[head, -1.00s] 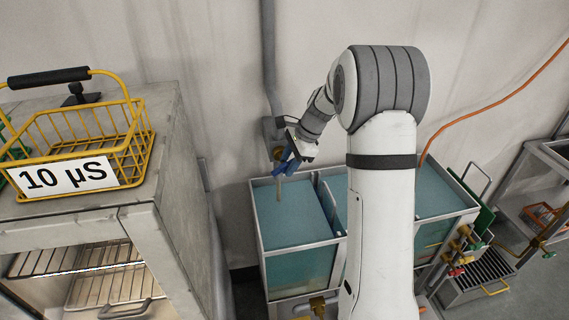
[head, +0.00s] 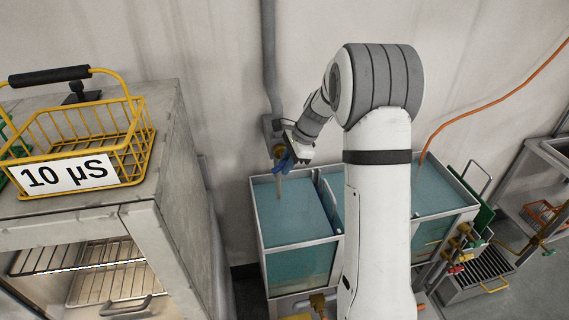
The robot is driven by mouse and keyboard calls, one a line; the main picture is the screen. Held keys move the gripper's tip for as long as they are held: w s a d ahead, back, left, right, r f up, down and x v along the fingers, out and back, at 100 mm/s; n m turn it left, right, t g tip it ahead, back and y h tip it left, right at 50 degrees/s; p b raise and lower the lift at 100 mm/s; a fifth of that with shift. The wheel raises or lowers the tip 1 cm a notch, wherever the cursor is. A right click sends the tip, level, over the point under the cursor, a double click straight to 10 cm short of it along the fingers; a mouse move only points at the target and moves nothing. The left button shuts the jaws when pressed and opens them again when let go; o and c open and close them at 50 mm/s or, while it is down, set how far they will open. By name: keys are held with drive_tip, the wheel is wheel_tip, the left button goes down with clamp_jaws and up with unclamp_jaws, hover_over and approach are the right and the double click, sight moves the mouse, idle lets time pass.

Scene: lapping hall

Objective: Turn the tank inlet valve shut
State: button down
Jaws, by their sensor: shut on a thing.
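The tank inlet valve sits low on the grey wall pipe (head: 268,60), above the back left of a water-filled tank (head: 296,243). Its brass-coloured body (head: 278,151) shows just left of my gripper. A blue lever (head: 284,164) is at my fingertips, and a thin spout hangs below it over the water. My gripper (head: 288,158) is shut on the blue lever. The wrist hides part of the valve, and the lever's exact angle is too small to tell.
A grey cabinet (head: 175,190) stands at left with a yellow wire basket (head: 118,168) labelled "10 µS" on top. More tanks (head: 440,190) stand behind and right of my arm. An orange hose (head: 485,95) runs along the wall. Brass valves (head: 462,240) show at right.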

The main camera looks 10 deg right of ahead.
drive_tip(key=shift+d+f+y+b, duration=0.1)
drive_tip(key=shift+d+y+b, duration=0.05)
drive_tip(key=shift+y+b, duration=0.4)
drive_tip(key=shift+f+y+b, duration=0.1)
drive_tip(key=shift+y+b, duration=0.7)
drive_tip(key=shift+y, duration=0.05)
drive_tip(key=shift+d+y+b, duration=0.1)
drive_tip(key=shift+y+b, duration=0.75)
drive_tip(key=shift+y, duration=0.75)
drive_tip(key=c, duration=1.5)
unclamp_jaws()
drive_tip(key=shift+d, duration=0.1)
drive_tip(key=shift+o, duration=0.8)
